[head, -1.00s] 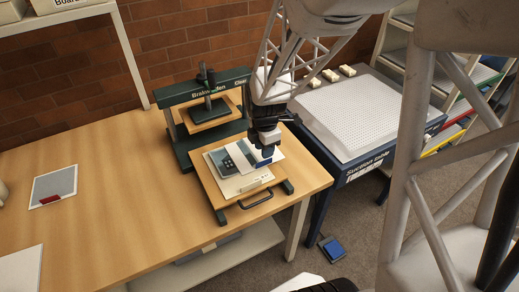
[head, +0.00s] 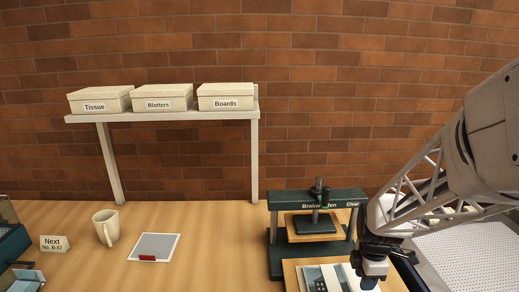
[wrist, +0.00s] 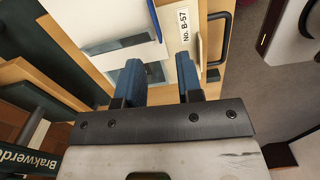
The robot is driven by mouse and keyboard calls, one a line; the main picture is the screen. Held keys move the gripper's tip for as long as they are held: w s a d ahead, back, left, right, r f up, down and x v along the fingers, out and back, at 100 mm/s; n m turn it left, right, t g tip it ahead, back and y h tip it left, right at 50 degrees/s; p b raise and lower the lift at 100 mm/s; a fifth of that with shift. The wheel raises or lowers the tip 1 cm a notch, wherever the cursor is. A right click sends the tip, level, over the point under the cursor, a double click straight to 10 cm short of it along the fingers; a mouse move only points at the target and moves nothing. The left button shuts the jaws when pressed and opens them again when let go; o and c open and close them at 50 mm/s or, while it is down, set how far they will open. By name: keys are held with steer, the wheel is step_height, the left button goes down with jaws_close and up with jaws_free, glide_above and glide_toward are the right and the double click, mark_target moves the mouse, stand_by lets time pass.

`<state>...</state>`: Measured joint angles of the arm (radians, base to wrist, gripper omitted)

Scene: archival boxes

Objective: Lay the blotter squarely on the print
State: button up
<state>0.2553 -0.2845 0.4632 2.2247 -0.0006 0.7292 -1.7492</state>
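The print (head: 318,281) lies on the wooden board of the green press (head: 317,204); a blue-grey picture on it shows. A plain white sheet, perhaps the blotter, lies partly over the print and looks askew; it also shows in the wrist view (wrist: 115,22). In the wrist view, the picture (wrist: 150,72) shows at and between the fingers. My gripper (wrist: 161,75) is open, its two blue fingers apart with nothing seen between them. It is over the print; its exact height is unclear. In the head view, the gripper (head: 370,280) covers the right part of the sheet.
A shelf holds boxes labelled Tissue (head: 98,100), Blotters (head: 163,98) and Boards (head: 226,97). A mug (head: 107,228), a grey sheet with a red block (head: 154,247) and a No. A white perforated surface (head: 470,255) lies right.

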steer(key=s+a+r+m+t, duration=0.1)
steer(key=s+a+r+m, duration=0.4)
steer(key=s+r+m, duration=0.3)
steer(key=s+a+r+m+t, duration=0.1)
steer(key=s+a+r+m, duration=0.5)
steer(key=s+r+m, duration=0.2)
steer(key=shift+a+r+m+t, duration=0.25)
steer(key=shift+r+m+t, duration=0.05)
steer(key=shift+r+m, duration=0.4)
steer(key=shift+o, duration=0.6)
steer(key=w+d+f+m+g+y, duration=0.1)
steer(key=w+d+f+m+g, duration=0.1)
steer(key=w+d+f+m, duration=1.2)
step_height(320, 180, down, 4)
steer(key=w+m, duration=0.1)
steer(key=w, duration=0.2)
steer(key=shift+d+m+g, duration=0.3)
steer(key=shift+d+g, duration=0.05)
steer(key=shift+g, duration=0.05)
